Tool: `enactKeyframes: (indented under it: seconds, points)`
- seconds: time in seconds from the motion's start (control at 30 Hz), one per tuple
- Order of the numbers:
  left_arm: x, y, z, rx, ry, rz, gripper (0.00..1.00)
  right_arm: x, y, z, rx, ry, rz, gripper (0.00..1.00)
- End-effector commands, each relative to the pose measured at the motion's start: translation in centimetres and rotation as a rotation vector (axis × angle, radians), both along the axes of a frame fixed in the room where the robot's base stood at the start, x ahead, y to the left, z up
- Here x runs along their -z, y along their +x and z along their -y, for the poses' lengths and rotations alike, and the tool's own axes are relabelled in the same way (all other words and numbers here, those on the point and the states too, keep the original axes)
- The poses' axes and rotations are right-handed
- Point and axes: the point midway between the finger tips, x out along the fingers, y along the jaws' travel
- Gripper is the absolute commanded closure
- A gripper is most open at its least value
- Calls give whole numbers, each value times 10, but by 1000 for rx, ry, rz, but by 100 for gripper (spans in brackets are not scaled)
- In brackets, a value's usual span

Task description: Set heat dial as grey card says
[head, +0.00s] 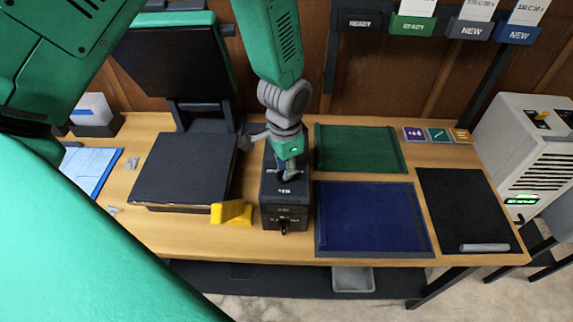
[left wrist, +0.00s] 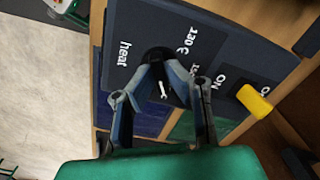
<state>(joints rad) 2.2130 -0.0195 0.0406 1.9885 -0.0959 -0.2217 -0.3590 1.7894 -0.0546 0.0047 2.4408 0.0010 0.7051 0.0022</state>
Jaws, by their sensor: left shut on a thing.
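The black control box (head: 285,212) stands on the bench. My left gripper (head: 287,172) reaches down onto its top. In the left wrist view the two fingers (left wrist: 163,95) are closed around the dark round heat dial (left wrist: 158,54), beside the word "heat". A white mark shows between the fingers, and white scale numbers, one like 130, lie to the right. The fingers hide part of the dial, so its exact setting is unclear. A grey holder (head: 466,29) marked NEW carries a white card (head: 479,9) at the top right; its small print looks like a temperature and time. My right gripper is not in view.
A dark press (head: 185,170) stands left of the box, with a yellow piece (head: 231,212) between them. Green (head: 360,148) and blue (head: 370,218) mats and a black mat (head: 465,205) lie to the right. Green and blue card holders flank the grey one.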

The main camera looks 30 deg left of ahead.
Motion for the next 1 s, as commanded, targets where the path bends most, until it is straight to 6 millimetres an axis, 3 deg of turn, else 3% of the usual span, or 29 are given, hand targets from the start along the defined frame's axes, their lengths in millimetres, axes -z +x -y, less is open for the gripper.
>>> enactKeyframes:
  seconds: [0.5,0.57,0.6,1.0]
  points:
    - [-3,5,-3,20,3,14,100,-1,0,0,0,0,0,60]
    - [-3,5,-3,20,3,14,75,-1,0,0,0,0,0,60]
    - [-3,5,-2,20,2,13,69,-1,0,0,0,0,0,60]
    - [-10,2,1,19,2,7,69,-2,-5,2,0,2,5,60]
